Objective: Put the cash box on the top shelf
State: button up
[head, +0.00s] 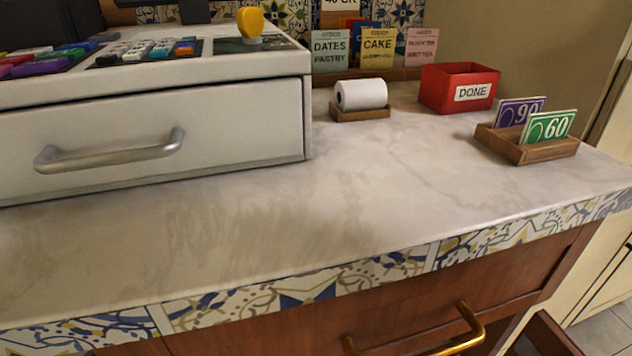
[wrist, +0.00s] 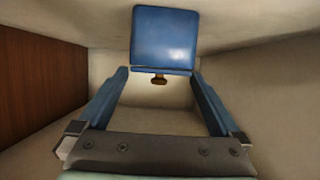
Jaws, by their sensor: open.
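A blue box-like object (wrist: 165,36), which looks like the cash box, shows in the wrist view at the top middle, with a small brown knob or latch (wrist: 158,79) at its lower edge. It stands against pale surfaces. My gripper (wrist: 160,73) is open, its two blue fingers spread left and right, with the box just beyond the fingertips. Nothing is visibly held between the fingers. I cannot tell whether a fingertip touches the box. The head view shows neither my gripper nor this box, and I cannot make out the top shelf.
A brown wooden panel (wrist: 38,80) is close on the left in the wrist view, with pale walls around. The head view shows a marble counter (head: 300,210), a cash register (head: 150,120), a paper roll (head: 361,94), a red box (head: 458,88) and a card holder (head: 528,150).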

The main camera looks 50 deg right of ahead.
jog(key=shift+p+v, duration=0.9)
jog(key=shift+v, duration=1.9)
jog(key=shift+f, duration=0.1)
